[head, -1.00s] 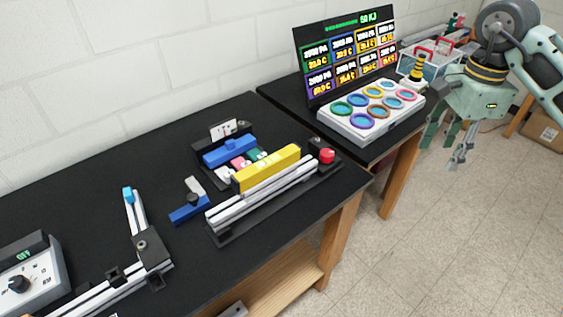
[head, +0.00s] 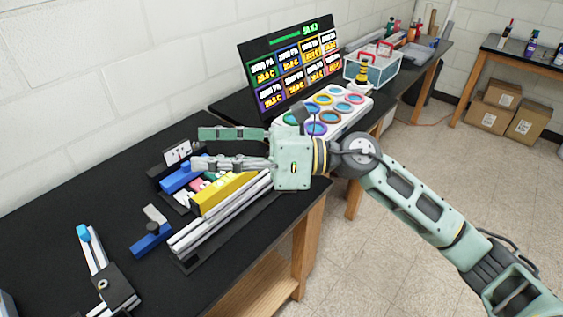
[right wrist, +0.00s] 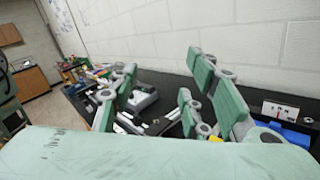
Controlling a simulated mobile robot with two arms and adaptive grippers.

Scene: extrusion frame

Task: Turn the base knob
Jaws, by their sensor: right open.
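The extrusion frame (head: 95,258) lies on the black table at the lower left, with a blue-tipped upright rail. The fixture with the yellow bar (head: 222,193) and silver rails lies beside it; its right end is hidden behind my right gripper. My right gripper (head: 197,149) is open and empty, its fingers pointing left above the fixture's back part. A grey box (right wrist: 145,99) shows in the right wrist view, too small to read. My left gripper is not in view.
A blue block (head: 150,240) lies left of the fixture. Behind my right gripper stand a tray of coloured rings (head: 350,103) and a black display board (head: 262,82). A clear case (head: 372,72) stands farther back.

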